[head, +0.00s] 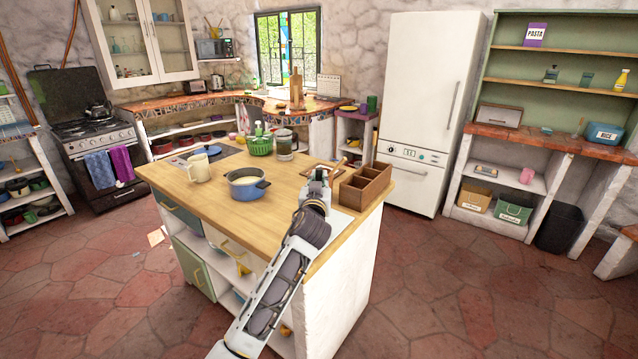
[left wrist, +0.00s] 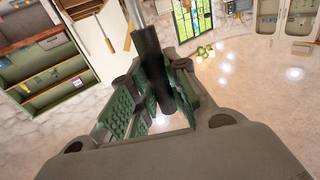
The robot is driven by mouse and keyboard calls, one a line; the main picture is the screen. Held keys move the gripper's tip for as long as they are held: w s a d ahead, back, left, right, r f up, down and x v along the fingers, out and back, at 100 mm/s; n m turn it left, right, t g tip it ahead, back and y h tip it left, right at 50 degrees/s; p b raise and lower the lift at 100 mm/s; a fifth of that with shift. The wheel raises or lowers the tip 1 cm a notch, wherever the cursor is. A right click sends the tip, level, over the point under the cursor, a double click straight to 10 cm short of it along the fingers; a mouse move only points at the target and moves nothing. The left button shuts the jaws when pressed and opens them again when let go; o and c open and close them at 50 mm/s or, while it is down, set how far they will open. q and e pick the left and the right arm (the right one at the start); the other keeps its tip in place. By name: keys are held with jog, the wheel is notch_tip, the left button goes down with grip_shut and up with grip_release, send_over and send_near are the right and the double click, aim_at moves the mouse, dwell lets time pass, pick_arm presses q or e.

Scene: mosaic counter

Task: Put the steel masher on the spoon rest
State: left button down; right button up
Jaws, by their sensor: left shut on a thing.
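My left gripper (head: 318,184) is above the right part of the wooden island top, just left of a divided wooden box. In the left wrist view its green-padded fingers (left wrist: 163,92) are shut around a dark handle with a thin steel shaft at its far end, taken to be the steel masher (left wrist: 147,48). The masher's head is out of that view, and I cannot make the masher out in the head view. I cannot clearly pick out the spoon rest in either view. My right gripper is not in view.
The divided wooden box (head: 364,187) is close to the right of my gripper. The front left of the top is clear.

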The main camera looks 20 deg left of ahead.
pick_arm(q)
jog(key=shift+f, duration=0.1)
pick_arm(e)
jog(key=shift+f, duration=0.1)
pick_arm(q)
jog(key=c, duration=1.4)
grip_release()
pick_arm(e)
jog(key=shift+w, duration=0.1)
pick_arm(q)
jog(key=shift+o, duration=0.2)
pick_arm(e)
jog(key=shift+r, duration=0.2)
